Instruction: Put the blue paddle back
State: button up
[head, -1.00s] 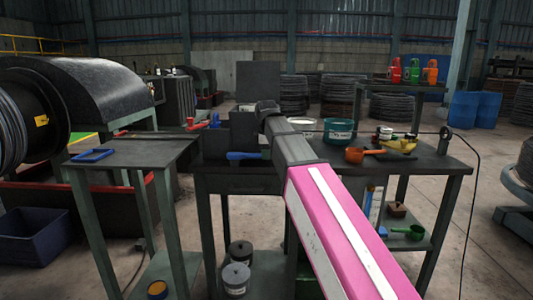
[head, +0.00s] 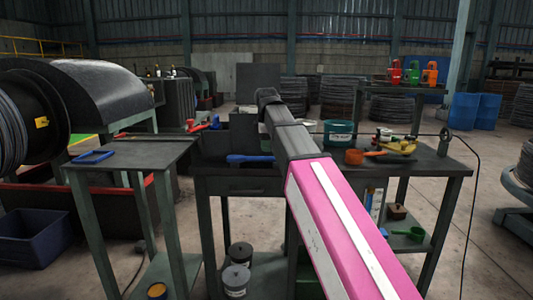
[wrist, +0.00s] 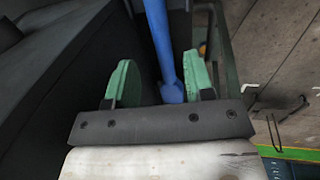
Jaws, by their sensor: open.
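A blue paddle (head: 250,158) lies on the dark workbench in the head view, at its front left, partly covered by my arm. In the wrist view a long blue handle (wrist: 163,45), which looks like the paddle's, runs between the two green finger pads of my gripper (wrist: 159,80). The fingers are apart, one on each side of the handle, with a visible gap on the left. I cannot tell whether the right pad touches it. My gripper is hidden behind my arm in the head view.
A dark box (head: 243,133) stands on the bench close beside the paddle. A side table (head: 135,151) at left bears a blue frame (head: 93,157).

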notch_tip(320, 180, up, 7)
jog(key=s, duration=0.1)
jog(key=shift+s, duration=0.2)
